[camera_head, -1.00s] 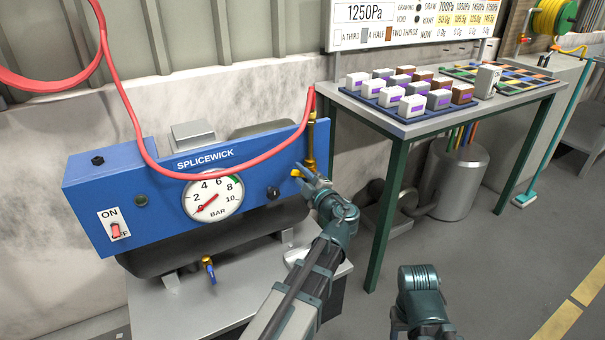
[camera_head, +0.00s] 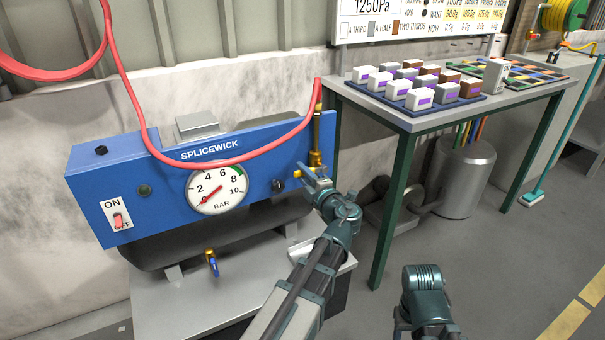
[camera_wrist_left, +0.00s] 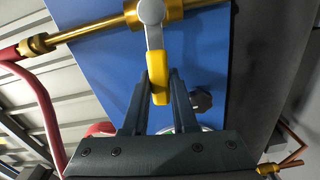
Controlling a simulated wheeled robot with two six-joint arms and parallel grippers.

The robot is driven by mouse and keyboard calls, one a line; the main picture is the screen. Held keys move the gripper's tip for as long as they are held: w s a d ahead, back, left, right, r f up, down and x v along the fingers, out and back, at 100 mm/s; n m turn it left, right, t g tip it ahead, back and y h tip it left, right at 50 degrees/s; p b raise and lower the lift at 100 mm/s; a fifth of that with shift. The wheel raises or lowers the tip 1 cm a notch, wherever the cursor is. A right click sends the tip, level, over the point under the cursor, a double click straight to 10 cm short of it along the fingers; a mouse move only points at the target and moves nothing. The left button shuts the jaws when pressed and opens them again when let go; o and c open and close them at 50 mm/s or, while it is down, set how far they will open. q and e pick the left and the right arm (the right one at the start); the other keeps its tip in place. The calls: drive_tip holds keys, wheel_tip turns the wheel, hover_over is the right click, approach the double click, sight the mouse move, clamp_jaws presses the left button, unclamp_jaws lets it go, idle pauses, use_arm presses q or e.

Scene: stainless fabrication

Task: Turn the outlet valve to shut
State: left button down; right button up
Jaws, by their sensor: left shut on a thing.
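The outlet valve is a brass fitting (camera_head: 316,158) on an upright pipe at the right end of the blue compressor panel (camera_head: 160,190). Its yellow lever (camera_head: 297,174) points left, away from the pipe, in the head view. In the left wrist view the yellow lever (camera_wrist_left: 158,82) stands roughly crosswise to the brass pipe (camera_wrist_left: 95,30). My left gripper (camera_head: 307,172) is shut on this lever; its two fingers (camera_wrist_left: 160,98) flank the lever's end. The gauge (camera_head: 217,191) needle points near 0. My right gripper is not in view.
A red hose (camera_head: 140,115) loops across the panel to the pipe top. A black knob (camera_head: 278,185) sits left of the gripper. A blue-handled drain tap (camera_head: 213,266) hangs below the tank. A table (camera_head: 415,124) with boxes stands close on the right.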

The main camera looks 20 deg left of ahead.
use_arm(q)
drive_tip(key=shift+s, duration=0.1)
drive_tip(key=c, duration=0.7)
unclamp_jaws()
drive_tip(key=v, duration=1.3)
drive_tip(key=shift+s+d, duration=0.2)
drive_tip(key=shift+d, duration=0.1)
drive_tip(key=shift+c, duration=1)
drive_tip(key=r+m+p, duration=0.1)
drive_tip(key=p, duration=0.1)
drive_tip(key=r+p, duration=0.1)
drive_tip(key=p, duration=0.1)
drive_tip(key=w+a+r+m+g+p, duration=0.1)
drive_tip(key=r+p, duration=0.1)
drive_tip(key=shift+w+m+h+p, duration=0.15)
drive_tip(key=shift+m+h+p, duration=0.15)
drive_tip(key=shift+h, duration=0.1)
clamp_jaws()
drive_tip(key=w+r+m+g+h+p, duration=0.1)
drive_tip(key=r+m+p, duration=0.4)
drive_tip(key=p, duration=0.7)
drive_tip(key=w+a+r+m+g+h+p, duration=0.1)
drive_tip(key=r+m+g+h+p, duration=0.3)
drive_tip(key=m+p, duration=0.5)
drive_tip(key=w+r+p, duration=0.1)
drive_tip(key=r+p, duration=0.1)
drive_tip(key=shift+w+a+m+h+p, duration=0.2)
drive_tip(key=shift+a+m+h+p, duration=0.1)
drive_tip(key=shift+a+p, duration=0.1)
